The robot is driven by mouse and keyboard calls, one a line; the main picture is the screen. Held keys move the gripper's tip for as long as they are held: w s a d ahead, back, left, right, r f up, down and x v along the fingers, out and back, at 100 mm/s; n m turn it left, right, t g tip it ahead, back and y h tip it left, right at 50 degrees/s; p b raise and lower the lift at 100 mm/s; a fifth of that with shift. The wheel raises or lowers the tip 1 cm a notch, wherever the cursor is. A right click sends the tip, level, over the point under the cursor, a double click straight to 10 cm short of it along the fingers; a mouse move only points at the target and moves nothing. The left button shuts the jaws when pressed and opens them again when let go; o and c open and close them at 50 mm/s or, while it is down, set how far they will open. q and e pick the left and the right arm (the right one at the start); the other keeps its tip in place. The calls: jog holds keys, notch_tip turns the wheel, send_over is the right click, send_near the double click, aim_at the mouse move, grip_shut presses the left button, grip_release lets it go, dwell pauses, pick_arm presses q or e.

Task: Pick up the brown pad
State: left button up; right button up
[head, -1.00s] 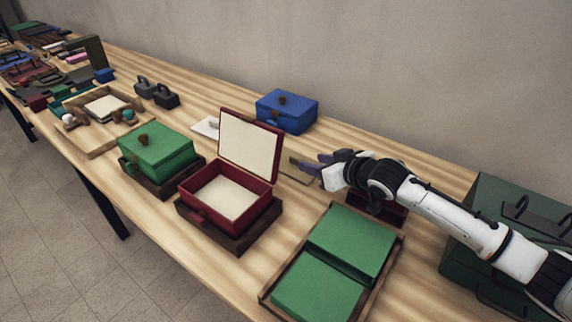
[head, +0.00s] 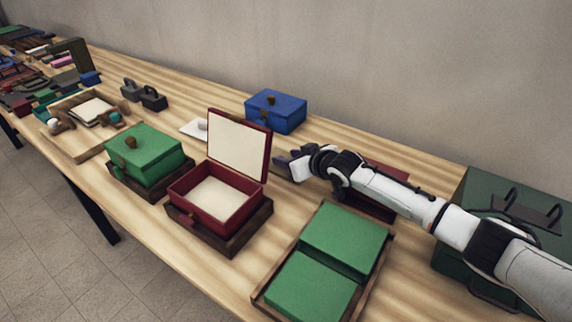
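My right gripper (head: 284,165) is over the table, just right of the raised lid of the red box (head: 214,194). Its dark fingers point left, and they are too small and overlapped to show whether they are open or shut. I cannot make out the brown pad; the gripper and the lid hide part of the table there. The red box stands open on a dark wooden base, with a cream lining in its body and lid. My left gripper is not in view.
A blue box (head: 276,110) stands behind the gripper, near the wall. A closed green box (head: 144,152) is at left. A wooden tray (head: 361,294) with two green pads lies in front. A dark red container (head: 374,207) is partly under my arm. A dark green case (head: 518,196) stands at right.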

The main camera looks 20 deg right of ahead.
jog(key=shift+c, duration=0.2)
grip_shut()
jog(key=shift+r, duration=0.15)
